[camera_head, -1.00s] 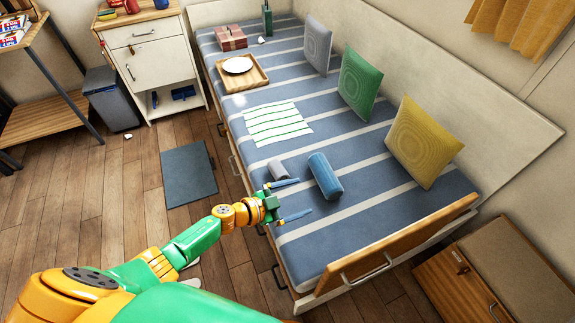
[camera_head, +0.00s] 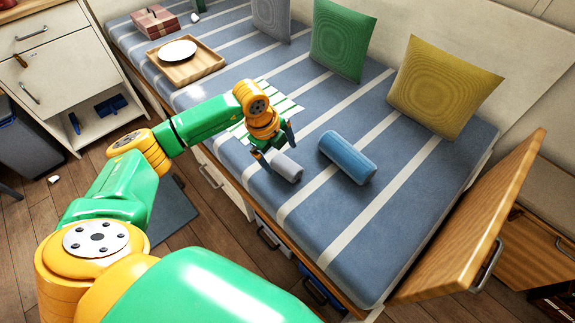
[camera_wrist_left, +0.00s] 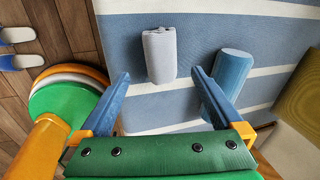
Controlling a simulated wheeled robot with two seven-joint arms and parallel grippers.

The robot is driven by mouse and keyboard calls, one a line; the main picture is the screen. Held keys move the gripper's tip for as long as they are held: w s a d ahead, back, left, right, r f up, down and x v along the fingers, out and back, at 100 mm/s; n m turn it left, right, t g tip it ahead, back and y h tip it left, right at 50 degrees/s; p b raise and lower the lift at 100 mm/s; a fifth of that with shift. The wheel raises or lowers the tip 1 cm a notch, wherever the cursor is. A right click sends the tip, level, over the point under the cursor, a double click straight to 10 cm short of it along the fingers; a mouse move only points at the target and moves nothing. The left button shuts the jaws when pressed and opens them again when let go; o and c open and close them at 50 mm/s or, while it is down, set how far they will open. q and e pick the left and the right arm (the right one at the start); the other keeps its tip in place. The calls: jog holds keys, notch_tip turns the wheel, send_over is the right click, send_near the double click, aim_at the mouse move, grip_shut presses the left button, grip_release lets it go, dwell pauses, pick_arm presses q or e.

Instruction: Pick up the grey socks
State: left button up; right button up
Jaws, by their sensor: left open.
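The grey socks (camera_head: 287,168) are a small rolled bundle lying on the blue-and-white striped bed near its front edge. They also show in the left wrist view (camera_wrist_left: 160,48), upright in the picture between the two fingertips. My left gripper (camera_head: 277,151) is open and empty, with its blue fingers pointing down just above and beside the socks. In the wrist view its fingers (camera_wrist_left: 160,76) stand either side of the socks' near end, with gaps on both sides. Whether the fingertips are at the height of the socks I cannot tell. My right gripper is not in view.
A blue roll (camera_head: 347,157) lies close to the right of the socks. Yellow (camera_head: 443,87) and green (camera_head: 343,53) cushions stand at the back. A wooden tray (camera_head: 207,65) with a plate lies farther left. A raised wooden board (camera_head: 480,220) borders the right end.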

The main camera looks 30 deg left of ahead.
aim_at(280, 162)
pick_arm(q)
jog(key=shift+w+a+f+y, duration=0.1)
jog(key=shift+w+a+y, duration=0.2)
jog(key=shift+a, duration=0.4)
jog(key=shift+w+a+f, duration=0.1)
jog(key=shift+a+f, duration=0.05)
jog(key=shift+f, duration=0.15)
jog(key=x, duration=0.1)
jog(key=b+x, duration=0.1)
jog(key=x, duration=0.2)
jog(key=shift+d+f+b, duration=0.3)
jog(key=shift+d+b, duration=0.1)
jog(key=shift+f, duration=0.65)
jog(key=shift+w+f, duration=0.1)
jog(key=shift+f, duration=0.1)
jog(key=shift+r, duration=0.1)
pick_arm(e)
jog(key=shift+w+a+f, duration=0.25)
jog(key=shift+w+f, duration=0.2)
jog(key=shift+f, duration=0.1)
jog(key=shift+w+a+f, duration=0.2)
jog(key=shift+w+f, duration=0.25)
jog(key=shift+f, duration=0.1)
